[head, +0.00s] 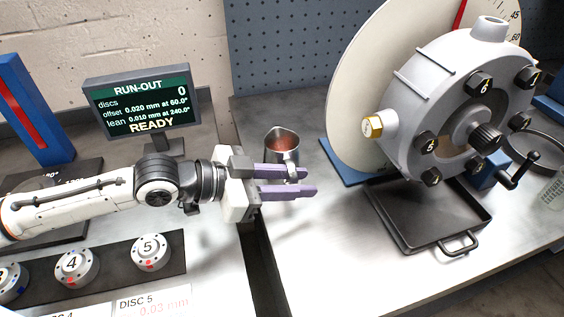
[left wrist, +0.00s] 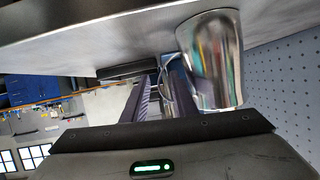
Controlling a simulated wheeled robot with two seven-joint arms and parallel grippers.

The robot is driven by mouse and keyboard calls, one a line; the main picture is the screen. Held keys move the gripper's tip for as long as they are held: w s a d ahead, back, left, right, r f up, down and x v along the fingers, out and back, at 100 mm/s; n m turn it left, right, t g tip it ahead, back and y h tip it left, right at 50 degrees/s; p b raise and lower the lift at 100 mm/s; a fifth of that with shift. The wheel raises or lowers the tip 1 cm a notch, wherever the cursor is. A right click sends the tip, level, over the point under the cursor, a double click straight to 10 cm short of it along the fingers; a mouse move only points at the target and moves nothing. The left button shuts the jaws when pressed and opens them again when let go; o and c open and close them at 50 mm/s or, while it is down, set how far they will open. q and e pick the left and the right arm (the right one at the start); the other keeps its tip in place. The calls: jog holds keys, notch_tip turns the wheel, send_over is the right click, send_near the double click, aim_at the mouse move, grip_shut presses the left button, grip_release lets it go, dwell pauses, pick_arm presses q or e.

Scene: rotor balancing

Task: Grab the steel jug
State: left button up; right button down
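The steel jug (head: 282,143) stands upright on the right-hand metal bench, with reddish-brown contents showing at its mouth. Its handle points toward the front of the bench. My left gripper (head: 300,182) is at the handle side of the jug, its two purple fingers apart. The handle appears to lie at or between the fingers; exact contact is unclear. In the left wrist view the shiny jug (left wrist: 213,60) is beside the right finger, and the left gripper (left wrist: 155,92) shows a gap between its fingers. My right gripper is not in view.
A large grey rotor housing (head: 455,110) with numbered bolts stands right of the jug, above a black drip tray (head: 410,225). A run-out display (head: 140,103) reading READY stands at the left. Numbered discs (head: 150,252) line the left bench. A dark gap separates the benches.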

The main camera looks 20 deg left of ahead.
pick_arm(q)
grip_shut()
jog(key=shift+r, duration=0.15)
dwell(1.3)
